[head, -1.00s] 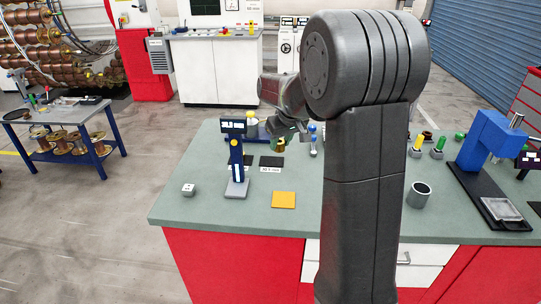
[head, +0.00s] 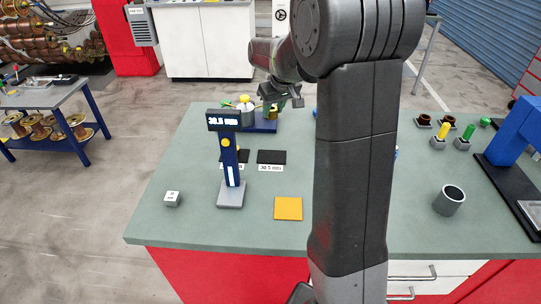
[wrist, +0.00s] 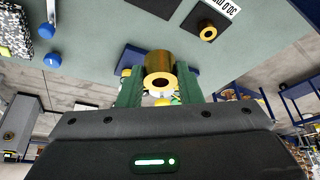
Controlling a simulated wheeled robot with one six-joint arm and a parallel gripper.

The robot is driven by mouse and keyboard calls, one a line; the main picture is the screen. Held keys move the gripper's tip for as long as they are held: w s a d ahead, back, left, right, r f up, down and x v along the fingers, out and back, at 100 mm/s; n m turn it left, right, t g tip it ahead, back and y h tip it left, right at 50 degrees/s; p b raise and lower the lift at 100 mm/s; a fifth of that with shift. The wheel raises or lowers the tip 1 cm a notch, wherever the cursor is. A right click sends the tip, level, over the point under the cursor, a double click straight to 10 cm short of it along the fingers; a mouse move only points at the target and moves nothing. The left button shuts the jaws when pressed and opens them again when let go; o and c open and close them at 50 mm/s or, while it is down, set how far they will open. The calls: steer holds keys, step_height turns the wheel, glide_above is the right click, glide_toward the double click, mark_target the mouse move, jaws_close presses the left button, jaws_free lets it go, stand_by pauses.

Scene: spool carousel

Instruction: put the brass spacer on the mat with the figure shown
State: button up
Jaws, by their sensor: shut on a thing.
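The brass spacer (wrist: 160,70) is a hollow gold cylinder between the green fingers of my gripper (wrist: 159,88) in the wrist view. My gripper is shut on it. In the head view my gripper (head: 280,101) is at the back of the bench, near a blue base (head: 262,126); the spacer is hard to make out there. The gauge display (head: 226,121) reads 30.5 mm. Two black mats lie behind the gauge. The right mat (head: 271,157) is bare, with a label (head: 270,168) reading 30.5 mm. The left mat (head: 241,156) is partly hidden by the gauge, its label too.
The gauge column (head: 229,155) stands in front of the left mat. A yellow pad (head: 288,208), a white cube (head: 172,198) and a grey cup (head: 449,200) sit on the bench. In the wrist view a dark square with a brass ring (wrist: 208,31) lies at upper right.

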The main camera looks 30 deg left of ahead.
mark_target(273, 118)
steer(key=b+x, duration=0.1)
steer(key=x, duration=0.1)
steer(key=b+x, duration=0.2)
steer(key=shift+s+d+f, duration=0.1)
steer(key=shift+d+f, duration=0.05)
steer(key=shift+d, duration=0.3)
steer(key=shift+f+b, duration=1.25)
steer(key=shift+f, duration=5.2)
steer(key=o, duration=1.1)
steer(key=shift+o, duration=0.3)
steer(key=shift+r, duration=0.1)
steer(key=shift+r, duration=0.2)
steer(key=v, duration=1.1)
steer(key=shift+r, duration=0.3)
steer(key=shift+f, duration=0.1)
